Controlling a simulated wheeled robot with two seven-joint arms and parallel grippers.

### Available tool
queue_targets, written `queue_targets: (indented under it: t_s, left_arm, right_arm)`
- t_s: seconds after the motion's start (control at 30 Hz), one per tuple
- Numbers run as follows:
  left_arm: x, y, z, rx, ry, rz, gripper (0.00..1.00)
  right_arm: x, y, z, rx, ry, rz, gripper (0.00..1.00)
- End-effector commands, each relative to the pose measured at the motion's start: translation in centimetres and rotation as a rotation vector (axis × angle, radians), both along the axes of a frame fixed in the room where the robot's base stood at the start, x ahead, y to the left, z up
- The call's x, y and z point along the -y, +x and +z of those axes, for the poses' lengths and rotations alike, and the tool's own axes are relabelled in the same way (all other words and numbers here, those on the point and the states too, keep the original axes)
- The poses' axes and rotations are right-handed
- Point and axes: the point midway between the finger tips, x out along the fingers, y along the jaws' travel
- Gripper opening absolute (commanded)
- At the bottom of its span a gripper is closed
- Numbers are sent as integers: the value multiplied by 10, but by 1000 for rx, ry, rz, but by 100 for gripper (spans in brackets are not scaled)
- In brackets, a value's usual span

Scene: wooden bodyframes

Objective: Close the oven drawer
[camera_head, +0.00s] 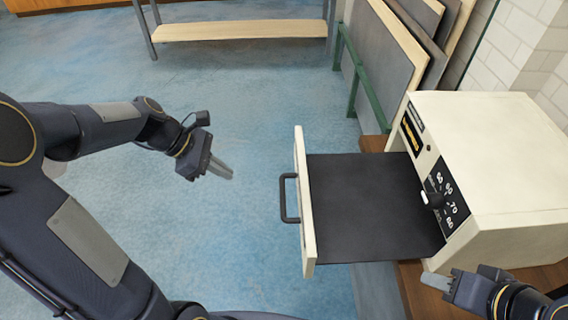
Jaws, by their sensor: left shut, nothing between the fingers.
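The white oven (500,150) stands at the right with a black control panel on its front. Its drawer (370,205) is pulled out to the left, showing a dark flat tray surface. The drawer has a white front panel (302,200) and a dark handle (287,198) on its outer side. My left gripper (222,170) is shut and empty, to the left of the handle and apart from it. My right gripper (438,281) is at the lower right, near the oven's lower front corner. Its fingers are small and seen edge-on, so its opening is unclear.
The oven rests on a wooden surface (413,290). Panels (385,45) lean on a green frame (352,85) behind it. A wooden-shelf bench (240,30) stands at the back. The blue floor left of the drawer is clear.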

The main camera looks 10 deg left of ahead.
Motion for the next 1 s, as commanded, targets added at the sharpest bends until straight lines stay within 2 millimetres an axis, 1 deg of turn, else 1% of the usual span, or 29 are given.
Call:
queue_targets:
  t_s: [0.13, 0.27, 0.6, 0.67, 0.7, 0.8, 0.9, 1.0]
  left_arm:
    - [0, 5, -8, -34, -14, 34, 0]
    - [10, 8, -20, -36, -15, 33, 0]
    - [54, 20, -76, -36, -14, 30, 0]
    - [60, 21, -85, -35, -13, 30, 0]
    - [67, 24, -84, -32, -13, 27, 0]
    - [81, 28, -86, -32, -12, 29, 0]
    - [90, 31, -88, -31, -12, 30, 0]
    - [95, 33, -90, -30, -12, 30, 0]
  right_arm:
    - [0, 0, 0, 0, 0, 0, 36]
    - [0, 0, -1, 0, 0, 0, 36]
    - [0, 0, -5, 0, 0, 0, 36]
    - [0, 0, -6, 0, 0, 0, 36]
    - [0, 0, -3, 0, 0, 0, 36]
    - [0, 0, -1, 0, 0, 0, 36]
    - [0, 0, 0, 0, 0, 0, 36]
    - [0, 0, 0, 0, 0, 0, 36]
